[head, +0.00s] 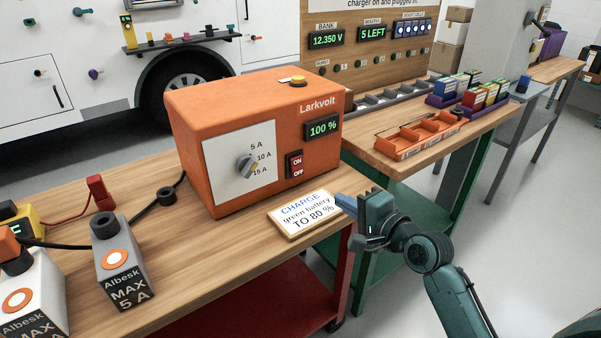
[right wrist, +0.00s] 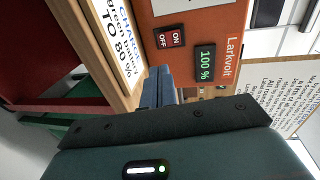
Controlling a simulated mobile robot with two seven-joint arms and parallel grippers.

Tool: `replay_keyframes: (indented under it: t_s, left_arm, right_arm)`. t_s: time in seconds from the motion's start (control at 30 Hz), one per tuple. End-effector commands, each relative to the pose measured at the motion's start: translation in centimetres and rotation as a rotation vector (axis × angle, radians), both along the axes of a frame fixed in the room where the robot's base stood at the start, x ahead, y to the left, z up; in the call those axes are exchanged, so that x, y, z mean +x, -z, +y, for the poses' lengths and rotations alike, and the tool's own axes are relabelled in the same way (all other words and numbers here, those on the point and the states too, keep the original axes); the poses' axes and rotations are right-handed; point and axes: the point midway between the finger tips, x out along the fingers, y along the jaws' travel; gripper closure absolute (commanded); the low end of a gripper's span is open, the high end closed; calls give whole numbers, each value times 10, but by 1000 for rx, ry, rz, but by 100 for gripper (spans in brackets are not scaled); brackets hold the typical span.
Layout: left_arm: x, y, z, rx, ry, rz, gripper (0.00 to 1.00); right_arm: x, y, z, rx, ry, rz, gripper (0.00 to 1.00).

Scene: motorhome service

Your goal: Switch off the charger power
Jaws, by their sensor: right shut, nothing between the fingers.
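The orange Larkvoit charger (head: 185,130) stands on a wooden bench. Its power switch (head: 295,165) is a red rocker in a dark frame marked ON and OFF, low on the front. The switch also shows in the right wrist view (right wrist: 171,38); which side is pressed I cannot tell. The charger display (head: 323,128) is lit and reads 100 %. My right gripper (head: 345,202) is shut and empty, in front of and to the right of the switch, apart from it. Its blue fingers show in the right wrist view (right wrist: 158,87). My left gripper is not in view.
A sign (head: 304,214) reading CHARGE green battery TO 80 % lies before the charger, beside my right fingers. A knob (head: 246,166) is left of the switch. A grey Albesk battery (head: 122,270) stands front left. An orange tray (head: 420,135) is on the bench behind.

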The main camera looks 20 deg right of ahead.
Motion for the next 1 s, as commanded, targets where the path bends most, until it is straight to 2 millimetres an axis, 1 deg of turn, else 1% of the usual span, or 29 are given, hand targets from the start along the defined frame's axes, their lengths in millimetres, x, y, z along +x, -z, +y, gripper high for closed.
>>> replay_keyframes:
  t_s: [0.03,0.17,0.43,0.57,0.67,1.0]
  left_arm:
    - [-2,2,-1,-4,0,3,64]
    - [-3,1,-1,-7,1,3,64]
    - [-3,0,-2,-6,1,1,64]
    - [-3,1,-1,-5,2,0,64]
    - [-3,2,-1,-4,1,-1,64]
    - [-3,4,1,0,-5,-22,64]
  right_arm:
    - [1,-1,-1,15,0,-2,100]
    - [2,-4,-1,29,1,-1,100]
    - [3,-4,-1,27,1,-1,100]
    - [10,-2,2,29,2,-1,100]
    - [23,0,7,30,1,-2,100]
    - [90,14,31,28,0,-3,100]
